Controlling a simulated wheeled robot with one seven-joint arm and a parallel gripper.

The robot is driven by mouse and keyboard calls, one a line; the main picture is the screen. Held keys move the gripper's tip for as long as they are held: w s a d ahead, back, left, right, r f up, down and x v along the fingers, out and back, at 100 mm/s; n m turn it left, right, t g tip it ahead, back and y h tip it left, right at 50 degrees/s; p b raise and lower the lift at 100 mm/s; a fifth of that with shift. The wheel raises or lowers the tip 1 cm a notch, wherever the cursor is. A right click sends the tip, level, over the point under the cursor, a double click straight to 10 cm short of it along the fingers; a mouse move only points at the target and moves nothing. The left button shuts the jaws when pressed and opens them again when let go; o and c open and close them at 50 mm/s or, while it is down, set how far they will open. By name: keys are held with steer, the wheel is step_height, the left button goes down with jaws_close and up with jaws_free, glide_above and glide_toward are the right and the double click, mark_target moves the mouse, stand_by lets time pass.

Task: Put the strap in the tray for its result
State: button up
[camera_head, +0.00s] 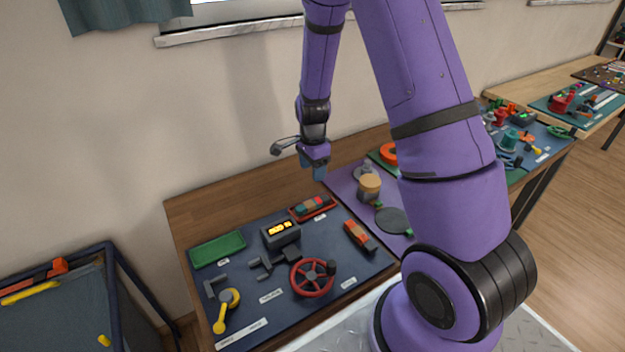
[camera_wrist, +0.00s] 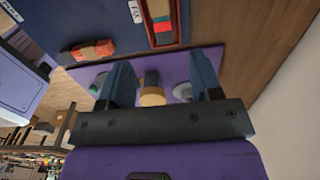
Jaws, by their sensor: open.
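My gripper (camera_head: 316,168) is open, raised above the back of the table, to the right of and higher than the red tray. In the wrist view its two blue fingers (camera_wrist: 163,75) stand apart with nothing held between them. The red tray (camera_head: 300,218) holds several coloured strips, and its label reads FIX in the wrist view. A green tray (camera_head: 217,248) at the mat's back left looks empty. A tester box (camera_head: 281,233) with a lit yellow display stands between the trays; its text is too small to read. I cannot tell which strip is the strap.
A red hand wheel (camera_head: 313,277), a yellow-handled lever (camera_head: 221,313) and an orange-and-dark block (camera_head: 360,236) sit on the dark blue mat (camera_head: 250,297). A tan-topped jar (camera_head: 369,187) stands on the purple mat to the right. My arm hides part of the table.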

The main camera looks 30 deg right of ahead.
steer(key=s+a+r+n+t, duration=0.1)
steer(key=s+a+r+n, duration=0.15)
steer(key=r, duration=0.45)
steer(key=s+a+r+n+t, duration=0.1)
steer(key=s+r+n, duration=0.2)
steer(key=r, duration=0.4)
steer(key=s+a+r+n, duration=0.1)
steer(key=s+r+n, duration=0.1)
steer(key=r, duration=0.6)
steer(key=s+a+r+n+t, duration=0.1)
steer(key=s+r+n, duration=0.4)
steer(key=s, duration=0.5)
steer(key=s+a+r+n+t, duration=0.2)
steer(key=s+r+n, duration=0.3)
steer(key=s, duration=0.5)
steer(key=shift+r, duration=1)
steer(key=shift+n, duration=0.25)
